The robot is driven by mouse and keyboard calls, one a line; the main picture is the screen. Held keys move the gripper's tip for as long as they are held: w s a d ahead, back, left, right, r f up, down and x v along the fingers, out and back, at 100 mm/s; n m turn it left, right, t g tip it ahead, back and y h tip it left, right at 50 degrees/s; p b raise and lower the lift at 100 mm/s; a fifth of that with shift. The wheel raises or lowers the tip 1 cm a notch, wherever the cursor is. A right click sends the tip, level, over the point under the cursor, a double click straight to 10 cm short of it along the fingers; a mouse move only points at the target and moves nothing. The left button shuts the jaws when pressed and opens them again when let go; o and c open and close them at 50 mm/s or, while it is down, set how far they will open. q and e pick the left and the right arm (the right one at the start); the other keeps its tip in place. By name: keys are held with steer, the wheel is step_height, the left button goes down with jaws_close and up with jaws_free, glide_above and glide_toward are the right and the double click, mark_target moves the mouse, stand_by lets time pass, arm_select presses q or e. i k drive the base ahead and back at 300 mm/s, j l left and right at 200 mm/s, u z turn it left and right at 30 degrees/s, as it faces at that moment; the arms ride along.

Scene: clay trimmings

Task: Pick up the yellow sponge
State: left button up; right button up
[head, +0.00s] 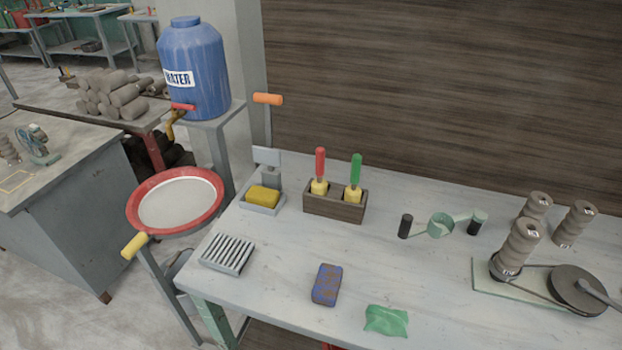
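The yellow sponge (263,196) lies in a small grey tray (259,209) at the back left of the worktable, beneath a grey upright part with an orange handle (268,99). The sponge's top and front show clearly, and nothing covers it. Neither of my grippers shows in the head view.
Right of the sponge stands a wooden box (335,206) with red- and green-handled tools. A slatted grey rack (228,254), a blue-brown block (326,285) and a green cloth-like piece (386,320) lie nearer. A red-rimmed basin (133,207) stands left of the worktable (440,280).

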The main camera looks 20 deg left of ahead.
mark_target(267, 197)
steer(key=j+z, duration=0.2)
steer(key=j, duration=0.5)
steer(key=j+z, duration=0.15)
steer(key=j, duration=0.55)
steer(key=j+z, duration=0.2)
steer(key=j, duration=0.45)
steer(key=k+j+z, duration=0.2)
steer(key=j, duration=0.5)
steer(key=i, duration=0.1)
